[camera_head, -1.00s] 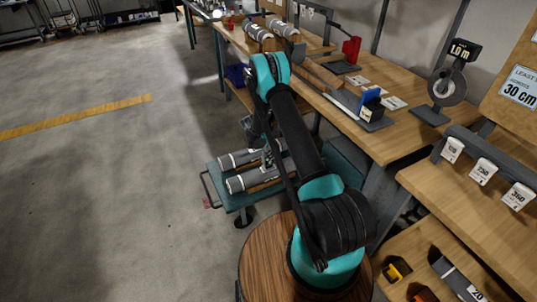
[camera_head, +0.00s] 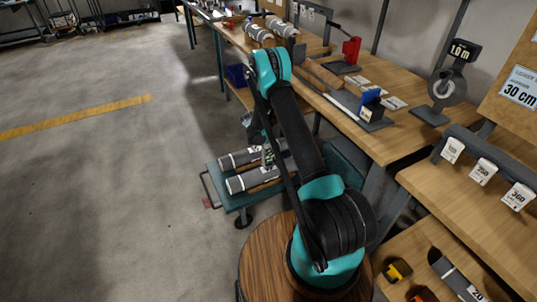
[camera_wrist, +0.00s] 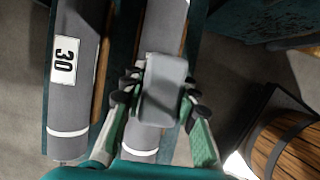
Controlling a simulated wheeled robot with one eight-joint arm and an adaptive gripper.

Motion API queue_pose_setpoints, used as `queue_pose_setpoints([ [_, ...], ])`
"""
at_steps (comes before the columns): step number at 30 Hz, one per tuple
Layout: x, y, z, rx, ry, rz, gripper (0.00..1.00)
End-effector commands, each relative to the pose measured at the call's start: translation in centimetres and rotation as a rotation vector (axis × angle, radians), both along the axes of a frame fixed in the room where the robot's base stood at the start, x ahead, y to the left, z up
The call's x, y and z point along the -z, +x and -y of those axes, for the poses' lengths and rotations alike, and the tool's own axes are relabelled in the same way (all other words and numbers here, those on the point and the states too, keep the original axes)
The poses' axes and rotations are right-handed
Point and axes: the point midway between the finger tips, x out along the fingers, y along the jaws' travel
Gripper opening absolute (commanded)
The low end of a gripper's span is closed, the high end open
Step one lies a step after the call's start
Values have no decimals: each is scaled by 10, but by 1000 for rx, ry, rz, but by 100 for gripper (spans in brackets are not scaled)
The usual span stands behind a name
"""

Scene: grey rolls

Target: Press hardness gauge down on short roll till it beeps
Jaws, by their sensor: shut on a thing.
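Two grey rolls with white end bands lie side by side on a teal cart (camera_head: 213,178). In the wrist view the left roll (camera_wrist: 72,100) carries a "30" label; the other roll (camera_wrist: 158,25) runs under my gripper. In the head view they are the farther roll (camera_head: 238,158) and the nearer roll (camera_head: 247,181). My gripper (camera_wrist: 160,98) is shut on a grey block-like gauge (camera_wrist: 164,88), held above or on the unlabelled roll. I cannot tell whether the gauge touches it. The gauge's reading face is hidden, and my arm hides the rolls' right ends.
A workbench (camera_head: 400,140) stands right of the cart, with a blue-and-grey device (camera_head: 371,108), a red device (camera_head: 351,50) and a "1.0 m" gauge stand (camera_head: 447,85). More rolls (camera_head: 284,30) lie at its far end. The floor left of the cart is clear.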

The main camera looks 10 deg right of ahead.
Motion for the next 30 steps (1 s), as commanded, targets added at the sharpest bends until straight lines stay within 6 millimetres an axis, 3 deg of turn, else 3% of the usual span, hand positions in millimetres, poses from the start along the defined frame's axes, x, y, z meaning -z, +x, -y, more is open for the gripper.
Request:
queue_pose_setpoints([
  [18,-44,0,0,0,0,0,3],
  [30,-49,0,0,0,0,0,3],
])
